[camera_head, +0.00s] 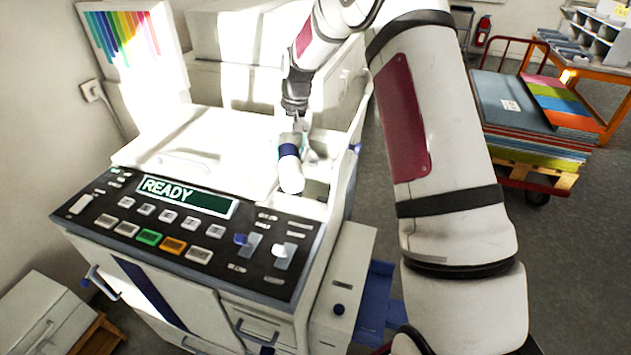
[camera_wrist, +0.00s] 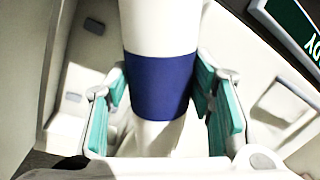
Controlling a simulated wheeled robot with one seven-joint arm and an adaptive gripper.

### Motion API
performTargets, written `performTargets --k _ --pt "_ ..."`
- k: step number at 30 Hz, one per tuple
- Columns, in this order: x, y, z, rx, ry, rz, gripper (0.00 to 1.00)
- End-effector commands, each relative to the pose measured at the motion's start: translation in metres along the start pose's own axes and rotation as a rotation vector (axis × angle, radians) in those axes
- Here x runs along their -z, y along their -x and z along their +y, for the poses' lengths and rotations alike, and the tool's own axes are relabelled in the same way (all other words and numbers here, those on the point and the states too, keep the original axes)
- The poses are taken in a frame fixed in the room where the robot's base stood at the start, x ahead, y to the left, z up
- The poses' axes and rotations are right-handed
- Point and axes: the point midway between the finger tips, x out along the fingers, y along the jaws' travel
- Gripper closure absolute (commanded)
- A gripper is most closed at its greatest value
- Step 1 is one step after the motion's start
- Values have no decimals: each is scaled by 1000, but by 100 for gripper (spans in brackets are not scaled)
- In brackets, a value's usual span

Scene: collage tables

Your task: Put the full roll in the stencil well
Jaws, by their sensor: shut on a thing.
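A white roll with a dark blue band (camera_head: 289,165) is in my gripper (camera_head: 292,140) over the right side of the duplicator's top. In the wrist view, the roll (camera_wrist: 160,85) runs up the middle, and the teal pads of my gripper (camera_wrist: 163,95) close on its blue band from both sides. A pale recess (camera_head: 315,187) in the machine's top lies just right of the roll in the head view. I take it to be the stencil well. The wrist view shows pale walls behind the roll. I cannot tell whether the roll's end touches the recess.
The duplicator's control panel (camera_head: 190,225) with a READY display (camera_head: 187,196) is in front of the roll. A trolley with stacked coloured paper (camera_head: 535,115) stands on the floor at right.

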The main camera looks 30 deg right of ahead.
Motion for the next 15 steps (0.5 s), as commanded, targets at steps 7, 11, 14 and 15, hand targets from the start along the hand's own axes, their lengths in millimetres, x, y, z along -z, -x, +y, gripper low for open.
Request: performTargets --k 7,11,14,15 --pt "48 -14 46 2 -261 44 86" --pt "58 -14 66 6 -372 60 86" --pt "62 -14 77 8 -433 69 86" --pt "63 -14 79 9 -449 72 86"
